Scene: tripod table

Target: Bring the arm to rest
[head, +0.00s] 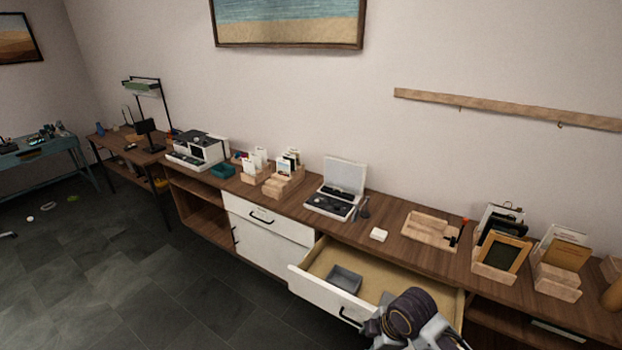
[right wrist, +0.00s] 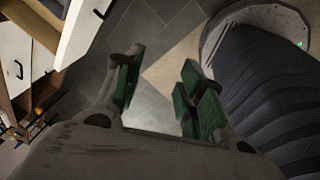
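My right gripper (right wrist: 157,85) shows in the right wrist view with its two green-padded fingers spread apart. Nothing is between them, and the grey floor lies beyond. In the head view, part of my right arm shows at the bottom right, in front of the open drawer; its fingertips cannot be made out there. My left arm and gripper are not in view.
A white drawer (head: 328,297) stands open from the long wooden counter (head: 385,215), with a grey tray (head: 344,279) inside. Its white front also shows in the right wrist view (right wrist: 88,30), left of the gripper.

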